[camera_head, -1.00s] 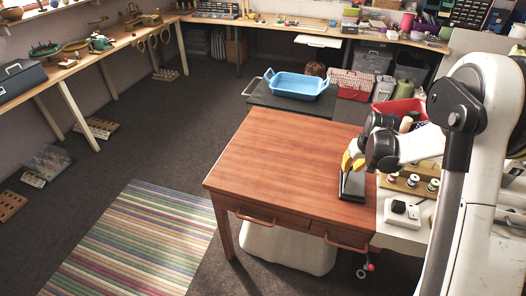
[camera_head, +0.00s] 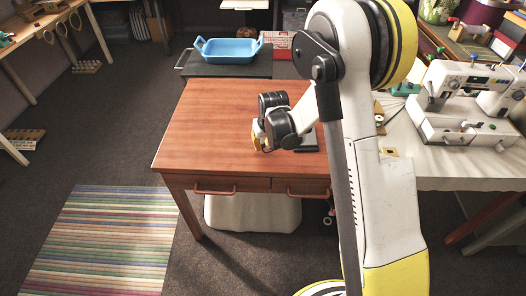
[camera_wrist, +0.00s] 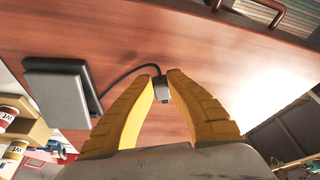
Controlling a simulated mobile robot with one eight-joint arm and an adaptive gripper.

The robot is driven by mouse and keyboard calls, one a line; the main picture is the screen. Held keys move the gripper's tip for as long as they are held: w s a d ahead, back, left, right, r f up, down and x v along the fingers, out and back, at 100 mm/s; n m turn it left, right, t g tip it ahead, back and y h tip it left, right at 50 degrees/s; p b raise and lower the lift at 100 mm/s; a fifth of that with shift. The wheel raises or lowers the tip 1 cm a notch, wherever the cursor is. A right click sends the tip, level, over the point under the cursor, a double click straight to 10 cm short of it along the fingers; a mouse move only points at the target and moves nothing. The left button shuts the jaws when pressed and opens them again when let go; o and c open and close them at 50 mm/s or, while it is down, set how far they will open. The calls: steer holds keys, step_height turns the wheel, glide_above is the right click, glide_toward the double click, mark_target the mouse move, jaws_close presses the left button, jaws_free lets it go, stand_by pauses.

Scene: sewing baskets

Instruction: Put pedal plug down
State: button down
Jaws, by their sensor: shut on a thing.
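In the head view my gripper (camera_head: 260,136) is low over the table (camera_head: 205,125), left of the pedal (camera_head: 309,140), which my arm partly hides. The plug is not visible there. I cannot tell whether it touches the tabletop.
The left part of the tabletop is clear. A blue tub (camera_head: 229,50) stands on a dark surface behind the table. A white sewing machine (camera_head: 468,98) stands on the right. Thread spools (camera_wrist: 8,115) show at the wrist view's left edge.

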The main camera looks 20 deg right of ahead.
mark_target(262, 153)
step_height(262, 153, down, 3)
steer(key=shift+b, duration=0.55)
steer(key=shift+r, duration=0.15)
steer(key=c, duration=1.4)
jaws_free()
steer(key=shift+c, duration=0.2)
